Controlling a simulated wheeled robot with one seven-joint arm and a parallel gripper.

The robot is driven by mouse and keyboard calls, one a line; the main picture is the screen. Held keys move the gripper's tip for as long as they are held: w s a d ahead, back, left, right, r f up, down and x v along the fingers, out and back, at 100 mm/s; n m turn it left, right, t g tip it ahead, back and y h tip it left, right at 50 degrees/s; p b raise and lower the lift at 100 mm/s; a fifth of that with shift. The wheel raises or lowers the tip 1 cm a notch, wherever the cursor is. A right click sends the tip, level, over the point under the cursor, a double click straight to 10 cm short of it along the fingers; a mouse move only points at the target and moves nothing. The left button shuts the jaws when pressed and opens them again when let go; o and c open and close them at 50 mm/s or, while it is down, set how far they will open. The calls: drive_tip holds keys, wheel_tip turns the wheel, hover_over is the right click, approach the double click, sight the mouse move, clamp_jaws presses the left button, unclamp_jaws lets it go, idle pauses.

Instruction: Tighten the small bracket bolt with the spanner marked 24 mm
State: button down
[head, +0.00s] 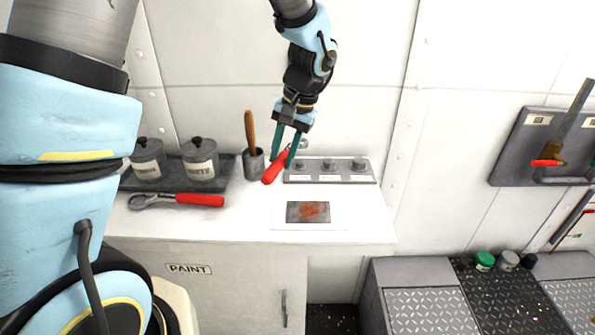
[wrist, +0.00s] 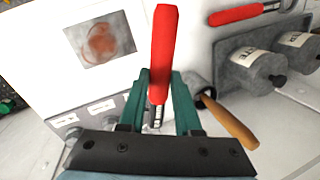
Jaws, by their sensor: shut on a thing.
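My gripper (head: 284,150) is shut on a red-handled spanner (head: 275,168), held tilted above the counter. Its red handle (wrist: 164,50) points away from the fingers in the wrist view; its metal part is mostly hidden between the fingers. A second red-handled spanner (head: 200,200) lies on the counter at the left, and its handle (wrist: 240,14) shows in the wrist view. I cannot read a size mark on either. A grey bracket-like block (head: 330,179) with three round bolt-like heads and pale labels stands right of my gripper. The labels are too small to read.
A tray (head: 228,176) with two lidded pots stands at the back left. A cup (head: 253,162) with a wooden-handled tool is just left of my gripper. A rusty plate (head: 308,212) lies on a white sheet in front of the block. The counter's front is mostly clear.

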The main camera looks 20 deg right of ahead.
drive_tip(key=shift+w+a+f+m, duration=0.1)
drive_tip(key=shift+w+a+m, duration=0.05)
drive_tip(key=shift+a+m, duration=0.15)
drive_tip(key=shift+f+b, duration=0.1)
drive_tip(key=shift+b, duration=0.3)
wheel_tip(320, 180, down, 4)
drive_tip(key=b, duration=0.3)
drive_tip(key=shift+f, duration=0.15)
drive_tip(key=shift+d+f, duration=0.15)
drive_tip(key=shift+f, duration=0.05)
drive_tip(key=s+d+n, duration=0.1)
drive_tip(key=d+n, duration=0.1)
drive_tip(key=s+d+n+g+p, duration=0.1)
drive_tip(key=d+n, duration=0.2)
drive_tip(key=s+d+n+g, duration=0.1)
drive_tip(key=d+n, duration=0.1)
drive_tip(key=shift+s+d+r+n+p, duration=0.3)
drive_tip(key=shift+n+p, duration=0.1)
drive_tip(key=shift+s+d+n, duration=0.1)
drive_tip(key=shift+d+n, duration=0.3)
drive_tip(key=shift+d, duration=0.05)
drive_tip(key=shift+d+f, duration=0.1)
drive_tip(key=shift+d, duration=0.1)
drive_tip(key=shift+f, duration=0.85)
drive_tip(key=shift+a, duration=0.15)
